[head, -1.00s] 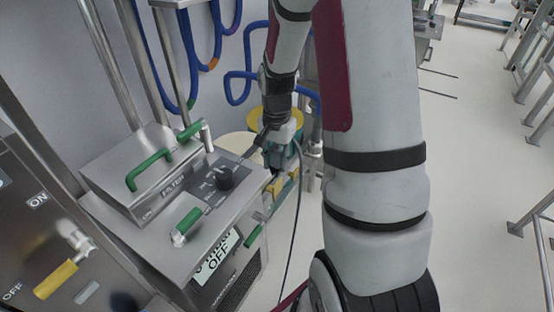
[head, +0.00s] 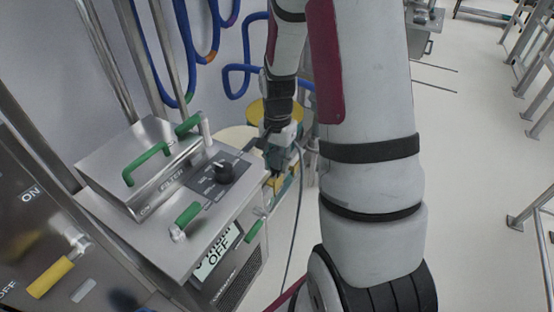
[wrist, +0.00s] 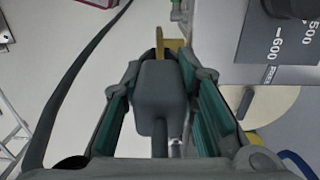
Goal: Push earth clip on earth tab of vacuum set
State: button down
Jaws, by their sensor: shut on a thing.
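My gripper (wrist: 160,108) is shut on the earth clip (wrist: 160,88), a dark grey block held between the teal finger pads. A cable runs back from the clip toward my wrist. A brass-yellow tab (wrist: 172,46) shows just beyond the clip's front end; I cannot tell whether the two touch. The vacuum set (head: 160,225) is a steel cabinet with a black knob and green handles in the head view. My gripper (head: 277,152) is at its right edge there, and the clip is too small to make out.
The cabinet's grey dial panel (wrist: 270,45) is close at the right in the wrist view. A dark cable (wrist: 72,80) hangs at the left. A round yellow-topped drum (head: 258,110) stands behind my gripper. Open floor (head: 470,150) lies to the right.

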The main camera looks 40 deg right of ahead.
aim_at(277, 171)
jog(key=shift+f+b, duration=0.6)
jog(key=shift+f, duration=0.5)
jog(key=shift+f+b, duration=0.5)
jog(key=shift+f, duration=0.55)
dwell(0.9)
jog(key=c, duration=1.2)
grip_release()
jog(key=shift+w+r, duration=0.1)
jog(key=shift+r, duration=0.35)
notch_tip(277, 171, up, 11)
jog(key=shift+f, duration=0.2)
jog(key=shift+r, duration=0.25)
